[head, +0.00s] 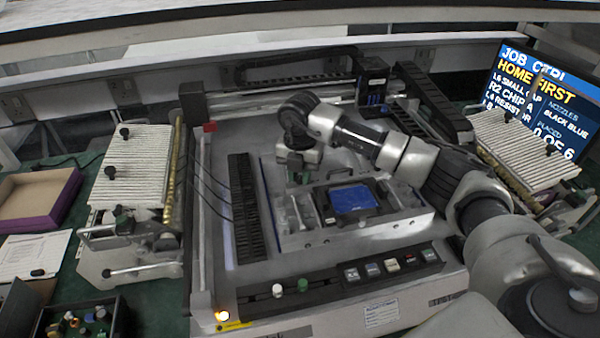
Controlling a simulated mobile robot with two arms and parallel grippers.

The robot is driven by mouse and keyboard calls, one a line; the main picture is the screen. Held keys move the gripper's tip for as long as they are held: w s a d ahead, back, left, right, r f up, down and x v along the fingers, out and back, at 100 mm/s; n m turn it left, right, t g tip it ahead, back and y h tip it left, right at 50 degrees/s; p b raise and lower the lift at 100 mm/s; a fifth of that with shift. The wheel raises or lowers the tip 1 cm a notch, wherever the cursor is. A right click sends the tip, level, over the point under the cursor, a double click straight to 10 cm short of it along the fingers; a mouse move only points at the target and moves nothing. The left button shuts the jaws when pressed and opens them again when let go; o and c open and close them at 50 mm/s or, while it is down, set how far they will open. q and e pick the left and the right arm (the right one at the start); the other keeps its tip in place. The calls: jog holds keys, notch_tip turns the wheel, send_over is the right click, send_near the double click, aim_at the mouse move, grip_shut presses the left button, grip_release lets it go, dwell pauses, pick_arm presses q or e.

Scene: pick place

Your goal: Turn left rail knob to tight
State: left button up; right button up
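The left feeder bank (135,170) carries black knobs (110,172). I cannot tell from the picture which is the left rail knob, nor read any tight mark. My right gripper (299,172) points down over the left back part of the metal fixture (290,240), away from these knobs. Its fingers are small and dark, so their opening is unclear. My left gripper is out of view.
The fixture holds a blue board (353,199). Buttons (393,265) line the machine's front right. A gantry (372,85) spans the back. A right feeder bank (520,150) and a screen (540,100) stand at right. A purple-sided tray (40,200) and a parts box (80,320) lie left.

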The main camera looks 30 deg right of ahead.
aim_at(300, 177)
jog(key=o, duration=0.4)
jog(key=shift+o, duration=0.2)
notch_tip(300, 177, up, 11)
jog(key=b, duration=0.1)
jog(key=shift+b, duration=0.4)
jog(key=shift+s+f, duration=0.1)
jog(key=shift+f, duration=0.05)
